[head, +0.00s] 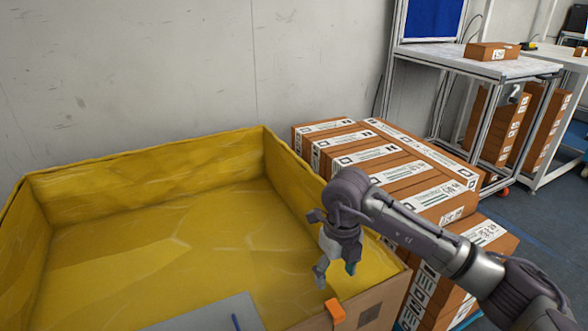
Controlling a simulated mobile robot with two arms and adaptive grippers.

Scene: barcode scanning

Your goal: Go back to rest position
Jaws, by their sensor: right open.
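My right arm comes in from the lower right. Its gripper (336,270) points down over the right side of a large yellow-lined box (150,158), near that box's right wall. The gripper is open, and I see nothing between its fingers. My left gripper is not in the head view.
Stacked brown cartons with white labels (398,172) stand right of the yellow box, close under my right arm. A metal-framed table (470,62) with a small carton (492,51) stands at the back right. A grey wall is behind. Dark floor (540,215) is open at the right.

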